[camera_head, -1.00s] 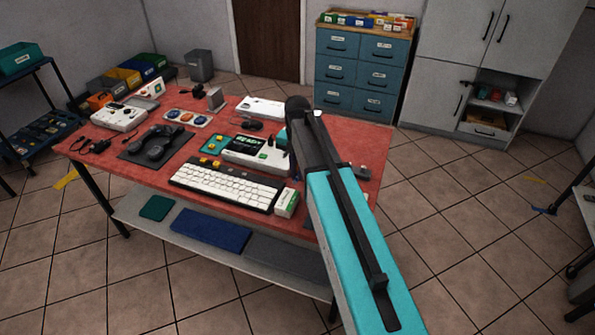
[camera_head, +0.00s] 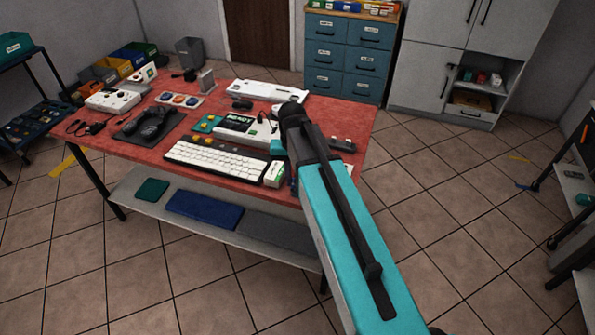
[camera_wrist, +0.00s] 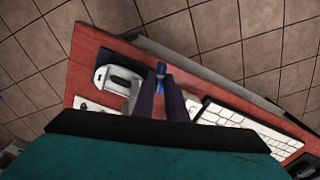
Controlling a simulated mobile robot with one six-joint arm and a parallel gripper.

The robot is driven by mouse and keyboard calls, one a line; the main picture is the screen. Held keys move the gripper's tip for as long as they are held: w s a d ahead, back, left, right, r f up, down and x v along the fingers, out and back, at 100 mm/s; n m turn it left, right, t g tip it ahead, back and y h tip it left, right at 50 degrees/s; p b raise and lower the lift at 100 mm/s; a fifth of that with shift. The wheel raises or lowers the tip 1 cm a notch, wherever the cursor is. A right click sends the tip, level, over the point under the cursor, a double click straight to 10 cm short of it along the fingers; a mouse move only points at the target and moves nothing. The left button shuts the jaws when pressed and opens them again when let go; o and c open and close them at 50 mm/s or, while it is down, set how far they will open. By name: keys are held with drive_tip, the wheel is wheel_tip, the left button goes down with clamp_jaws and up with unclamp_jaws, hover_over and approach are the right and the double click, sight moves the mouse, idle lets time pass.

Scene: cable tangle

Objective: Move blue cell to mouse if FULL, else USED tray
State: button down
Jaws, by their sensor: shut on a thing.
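My gripper (camera_wrist: 160,92) is shut on the blue cell (camera_wrist: 160,69), which sticks out beyond the fingertips in the wrist view. It is above the red table. A white, rounded thing with a dark opening (camera_wrist: 101,79), which looks like the mouse, lies on a dark mat just left of the fingers. In the head view my arm hides the fingertips, the cell and the mouse. A white device with a dark screen (camera_head: 239,122) shows green letters that seem to read READY. I cannot make out the USED tray.
A white keyboard (camera_head: 219,163) lies along the front of the red table (camera_head: 120,148); it is right of my gripper in the wrist view (camera_wrist: 238,118). A small white-and-green box (camera_head: 275,174) stands at its end. A dark game controller (camera_head: 150,124) lies further left.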

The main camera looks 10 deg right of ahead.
drive_tip(key=s+f+n+b, duration=0.3)
drive_tip(key=s+f+b, duration=0.1)
drive_tip(key=s, duration=0.3)
drive_tip(key=shift+f, duration=0.6)
drive_tip(key=shift+w, duration=0.1)
